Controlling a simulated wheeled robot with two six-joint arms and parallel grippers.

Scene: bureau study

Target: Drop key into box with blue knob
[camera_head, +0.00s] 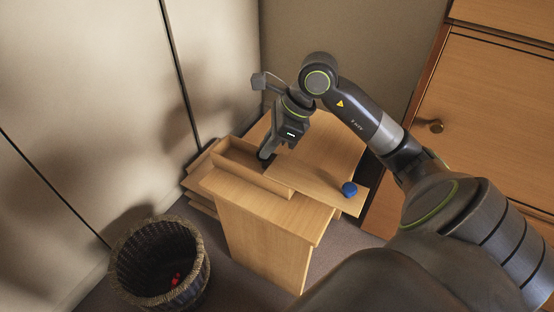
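A wooden box (232,172) is set in the top of a small wooden cabinet. A flat wooden lid (312,183) with a blue knob (349,189) lies to its right, and the box's left part is uncovered. My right gripper (265,154) points down at the uncovered part, with its fingertips at or just above the opening. Its fingers show edge-on, so I cannot tell whether they are open or shut. I see no key; anything between the fingers or deep in the box is hidden. My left gripper is out of view.
A dark wicker basket (198,262) with a small red thing (176,279) inside stands on the floor at lower left. Walls close in behind and left of the cabinet. A wooden cupboard with a round knob (436,126) stands at right.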

